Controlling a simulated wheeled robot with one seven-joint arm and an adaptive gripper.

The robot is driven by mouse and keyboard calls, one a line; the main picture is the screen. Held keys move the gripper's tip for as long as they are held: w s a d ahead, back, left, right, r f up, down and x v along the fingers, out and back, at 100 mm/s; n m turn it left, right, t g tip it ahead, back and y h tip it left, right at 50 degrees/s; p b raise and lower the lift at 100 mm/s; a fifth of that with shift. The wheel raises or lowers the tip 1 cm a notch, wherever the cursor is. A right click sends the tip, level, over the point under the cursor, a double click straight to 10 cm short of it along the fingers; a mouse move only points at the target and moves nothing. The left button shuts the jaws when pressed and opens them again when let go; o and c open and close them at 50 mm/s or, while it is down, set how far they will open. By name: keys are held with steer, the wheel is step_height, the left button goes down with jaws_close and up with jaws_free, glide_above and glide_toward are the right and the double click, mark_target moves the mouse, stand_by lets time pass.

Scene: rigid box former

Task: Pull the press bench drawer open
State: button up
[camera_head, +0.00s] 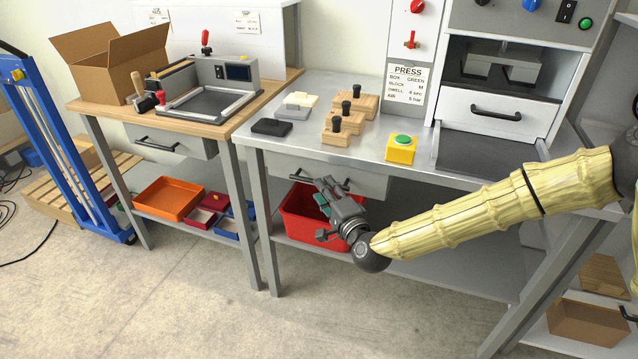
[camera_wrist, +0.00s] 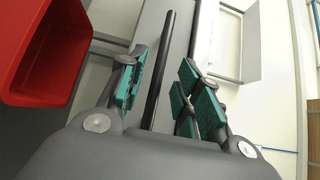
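The press bench drawer (camera_head: 365,182) is a grey front under the metal bench top, and it looks shut. Its black bar handle (camera_head: 300,179) is partly hidden by my gripper (camera_head: 322,195) in the head view. In the wrist view the handle (camera_wrist: 169,35) runs lengthwise between the teal-padded fingers of my gripper (camera_wrist: 163,72). The fingers are open, with gaps on both sides of the bar. I see no contact with it. The drawer front (camera_wrist: 205,35) shows behind the handle.
A red bin (camera_head: 300,215) stands on the shelf below the drawer, close to my gripper; it also shows in the wrist view (camera_wrist: 62,50). Wooden blocks (camera_head: 345,122) and a yellow button box (camera_head: 401,149) are on the bench top. The floor in front is clear.

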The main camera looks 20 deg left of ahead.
mark_target(310, 171)
steer(key=shift+x, duration=2.15)
jaws_close()
